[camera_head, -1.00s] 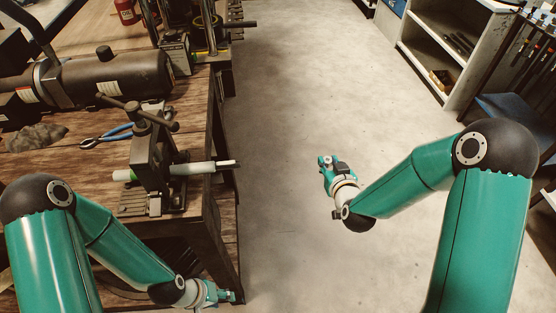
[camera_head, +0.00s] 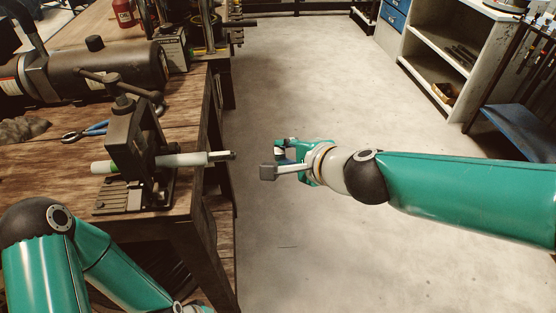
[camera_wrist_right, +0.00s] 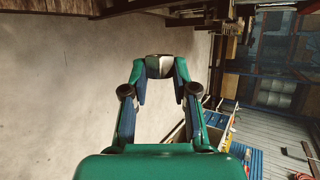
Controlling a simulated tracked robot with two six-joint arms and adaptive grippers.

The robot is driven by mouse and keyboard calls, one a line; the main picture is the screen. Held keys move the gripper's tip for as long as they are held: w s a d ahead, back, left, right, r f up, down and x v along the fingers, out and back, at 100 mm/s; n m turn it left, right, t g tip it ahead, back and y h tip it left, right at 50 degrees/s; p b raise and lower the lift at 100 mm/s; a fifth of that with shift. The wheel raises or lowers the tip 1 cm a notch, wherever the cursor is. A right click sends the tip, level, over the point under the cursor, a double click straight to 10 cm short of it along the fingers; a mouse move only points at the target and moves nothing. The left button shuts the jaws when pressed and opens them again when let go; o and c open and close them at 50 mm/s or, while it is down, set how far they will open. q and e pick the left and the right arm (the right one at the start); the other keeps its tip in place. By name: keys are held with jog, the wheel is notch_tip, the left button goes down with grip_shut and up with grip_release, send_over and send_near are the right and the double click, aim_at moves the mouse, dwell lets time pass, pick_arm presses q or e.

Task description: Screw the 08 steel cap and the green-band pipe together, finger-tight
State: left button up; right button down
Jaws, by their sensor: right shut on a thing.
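The green-band pipe (camera_head: 190,159) lies level in a bench vise (camera_head: 135,143). It is pale, with a green band at the vise's left side and a dark, narrower end sticking out right past the bench edge. My right gripper (camera_head: 280,165) is shut on a grey metal cap (camera_head: 268,172), to the right of the pipe end and slightly lower in the picture, with a gap between. In the right wrist view the cap (camera_wrist_right: 160,66) sits between the fingertips; its number is not readable. My left arm is at the lower left; its gripper is below the picture edge.
The wooden bench (camera_head: 190,200) fills the left, with blue-handled pliers (camera_head: 85,131) and a large dark cylinder (camera_head: 105,72) behind the vise. The concrete floor (camera_head: 320,75) is clear. A shelf unit (camera_head: 440,60) and blue bench (camera_head: 520,135) stand at the right.

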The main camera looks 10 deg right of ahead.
jog(key=shift+s+a+r, duration=0.15)
jog(key=shift+a+r, duration=0.1)
jog(key=shift+r, duration=0.05)
jog(key=shift+s, duration=0.15)
jog(key=shift+a, duration=2.9)
jog(key=shift+r+p, duration=0.15)
jog(key=shift+p, duration=0.3)
jog(key=shift+a, duration=0.75)
jog(key=c, duration=0.8)
grip_release()
